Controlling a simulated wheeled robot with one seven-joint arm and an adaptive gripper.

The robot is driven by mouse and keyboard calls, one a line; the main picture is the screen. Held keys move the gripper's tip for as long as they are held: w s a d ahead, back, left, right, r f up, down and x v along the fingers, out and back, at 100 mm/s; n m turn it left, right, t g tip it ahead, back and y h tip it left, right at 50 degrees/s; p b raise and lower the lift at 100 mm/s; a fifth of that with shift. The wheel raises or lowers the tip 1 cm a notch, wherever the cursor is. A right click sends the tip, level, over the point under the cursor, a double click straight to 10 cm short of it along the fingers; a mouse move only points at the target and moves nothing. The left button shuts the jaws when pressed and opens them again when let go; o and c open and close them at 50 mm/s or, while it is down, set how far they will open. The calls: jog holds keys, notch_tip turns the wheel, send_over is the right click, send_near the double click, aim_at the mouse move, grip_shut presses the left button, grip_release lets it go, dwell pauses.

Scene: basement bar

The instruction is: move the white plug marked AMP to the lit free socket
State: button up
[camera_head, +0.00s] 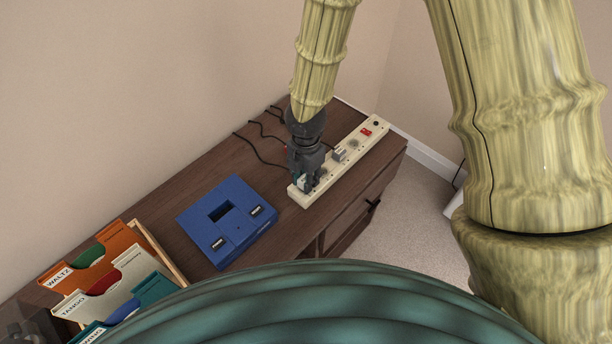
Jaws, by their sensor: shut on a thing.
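A cream power strip (327,179) lies diagonally on the brown cabinet top near its right end. My gripper (303,187) points down at the strip's near left end. It is shut on a small whitish plug (301,182), mostly hidden by the fingers. I cannot read any AMP mark on it, nor tell whether it is seated in a socket or just above. Another grey-white plug (340,153) stands in the strip farther along. Which socket is lit cannot be made out at this size.
A red switch (367,132) sits near the strip's far end. Dark cords (262,154) run behind my gripper. A blue box (228,221) with slots lies to the left. A wooden rack (161,252) of labelled folders stands at lower left. The wall is close behind the cabinet.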

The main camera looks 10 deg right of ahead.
jog(key=shift+f, duration=0.35)
dwell(1.0)
jog(key=o, duration=1.1)
notch_tip(320, 180, up, 12)
dwell(0.5)
